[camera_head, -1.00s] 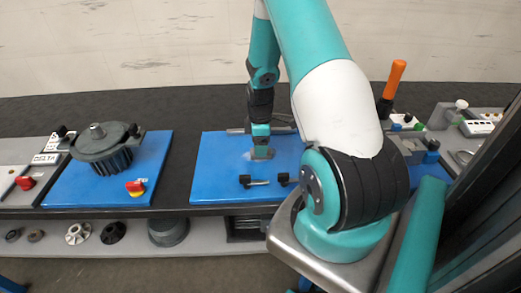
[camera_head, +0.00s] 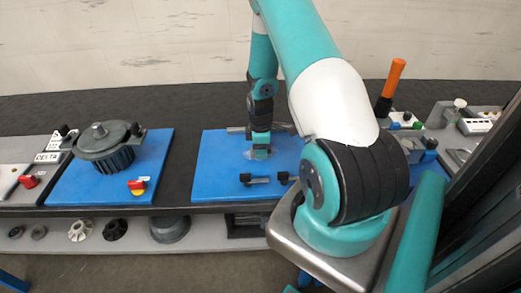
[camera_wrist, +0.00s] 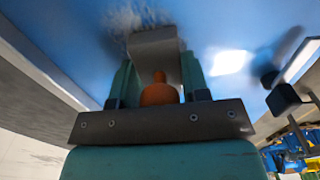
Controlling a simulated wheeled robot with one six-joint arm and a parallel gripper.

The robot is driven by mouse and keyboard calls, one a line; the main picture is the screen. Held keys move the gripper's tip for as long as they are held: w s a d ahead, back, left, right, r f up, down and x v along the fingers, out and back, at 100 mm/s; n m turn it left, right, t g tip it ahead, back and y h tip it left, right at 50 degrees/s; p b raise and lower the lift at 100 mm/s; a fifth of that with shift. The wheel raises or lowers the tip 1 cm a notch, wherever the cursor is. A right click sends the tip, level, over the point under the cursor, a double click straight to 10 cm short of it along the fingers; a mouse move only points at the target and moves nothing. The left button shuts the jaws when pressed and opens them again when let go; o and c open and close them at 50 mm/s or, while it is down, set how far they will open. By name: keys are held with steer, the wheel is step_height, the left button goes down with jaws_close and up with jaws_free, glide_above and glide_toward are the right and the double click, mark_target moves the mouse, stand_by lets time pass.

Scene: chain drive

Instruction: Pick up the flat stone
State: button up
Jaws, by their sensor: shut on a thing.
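The flat stone is a grey block (camera_wrist: 155,48) in the wrist view, between the two teal fingers of my gripper (camera_wrist: 155,75). The fingers are shut on its sides. Its far end is over a whitish smudge on the blue mat; I cannot tell whether it touches the mat. In the head view my gripper (camera_head: 260,153) points down at the middle blue mat (camera_head: 215,170), and the stone is mostly hidden by it. An orange rounded thing (camera_wrist: 158,92) shows behind the stone, between the fingers.
Two black-handled pieces (camera_head: 254,179) lie in front of my gripper on the mat. A grey motor-like unit (camera_head: 107,143) and a red-yellow switch (camera_head: 137,187) are on the left blue mat. An orange-handled tool (camera_head: 392,85) stands at the right. Dark bench shows between the mats.

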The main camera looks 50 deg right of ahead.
step_height(320, 180, up, 20)
steer(key=b, duration=0.3)
